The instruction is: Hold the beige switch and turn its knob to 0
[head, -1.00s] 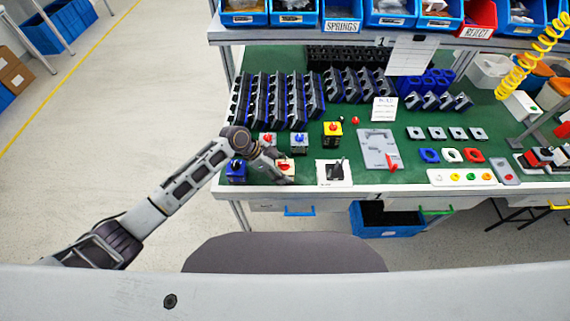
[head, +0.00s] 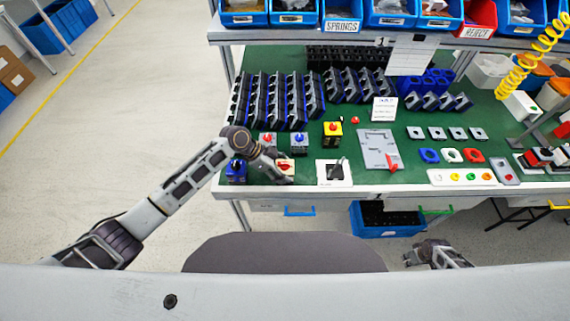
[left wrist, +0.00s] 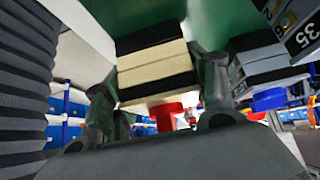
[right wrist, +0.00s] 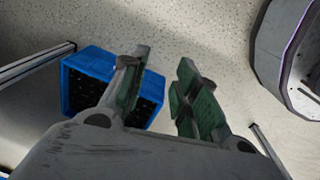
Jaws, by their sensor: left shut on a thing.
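The beige switch (head: 291,163) with a red knob (head: 284,168) is at the front left of the green bench top, partly hidden by my left gripper (head: 281,172). In the left wrist view, the beige and black switch body (left wrist: 155,72) sits between the fingers of my left gripper (left wrist: 158,90), which are shut on its sides. Its red knob (left wrist: 165,116) points towards the palm; its setting cannot be read. My right gripper (right wrist: 162,88) is open and empty above the floor, away from the bench; it also shows in the head view (head: 438,253).
A blue switch (head: 236,172) stands left of the beige one. Grey switches with red and blue knobs stand behind, and a yellow switch (head: 332,134) farther right. A white plate with a dark lever (head: 334,173) lies to the right. A blue bin (head: 386,220) is below the bench.

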